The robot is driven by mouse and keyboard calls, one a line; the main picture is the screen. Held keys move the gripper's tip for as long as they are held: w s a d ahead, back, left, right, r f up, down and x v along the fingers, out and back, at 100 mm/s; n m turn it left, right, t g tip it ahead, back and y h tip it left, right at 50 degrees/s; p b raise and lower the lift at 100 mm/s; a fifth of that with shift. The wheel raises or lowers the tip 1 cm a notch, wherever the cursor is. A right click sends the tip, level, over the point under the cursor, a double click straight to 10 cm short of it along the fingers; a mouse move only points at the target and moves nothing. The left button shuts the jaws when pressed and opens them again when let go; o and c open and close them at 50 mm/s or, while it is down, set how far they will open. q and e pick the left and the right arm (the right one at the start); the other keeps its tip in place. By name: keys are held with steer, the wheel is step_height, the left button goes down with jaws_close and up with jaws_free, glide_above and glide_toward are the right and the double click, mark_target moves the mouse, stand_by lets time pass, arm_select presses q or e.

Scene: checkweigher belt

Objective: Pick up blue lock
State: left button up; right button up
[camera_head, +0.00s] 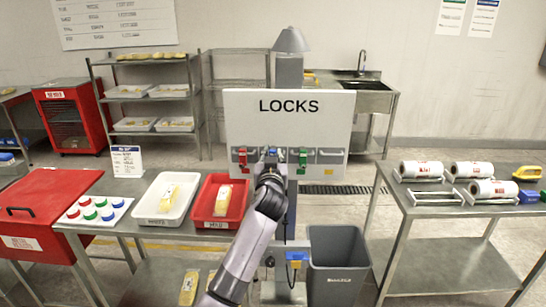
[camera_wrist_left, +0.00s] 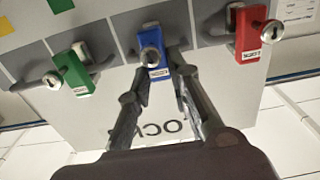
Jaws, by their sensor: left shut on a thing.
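The blue lock (camera_wrist_left: 151,44) hangs on the lock board between the green lock and the red lock, seen in the left wrist view. My left gripper (camera_wrist_left: 160,72) is shut on the lower part of the blue lock, a finger on each side. In the head view my left gripper (camera_head: 271,160) is in front of the board labelled LOCKS (camera_head: 290,130) and hides most of the blue lock. The green lock (camera_wrist_left: 72,72) and the red lock (camera_wrist_left: 249,36) hang on either side. My right gripper does not show.
A white tray (camera_head: 150,218) and a red tray (camera_head: 207,223) stand on the left table. A grey bin (camera_head: 338,275) stands below the board to the right. The right table (camera_head: 450,207) holds several rolls. Floor shows between the board and the right table.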

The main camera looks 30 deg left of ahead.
arm_select(q)
jaws_close()
steer(key=shift+r, duration=0.1)
steer(key=shift+s+d+r+b, duration=0.1)
steer(key=shift+r+b, duration=0.05)
steer(key=shift+b, duration=0.25)
step_height(320, 180, up, 7)
steer(key=shift+f+b, duration=0.2)
steer(key=shift+b, duration=0.75)
steer(key=b+v, duration=0.4)
steer(key=v, duration=1.5)
steer(key=shift+s+d, duration=0.3)
steer(key=shift+f, duration=0.1)
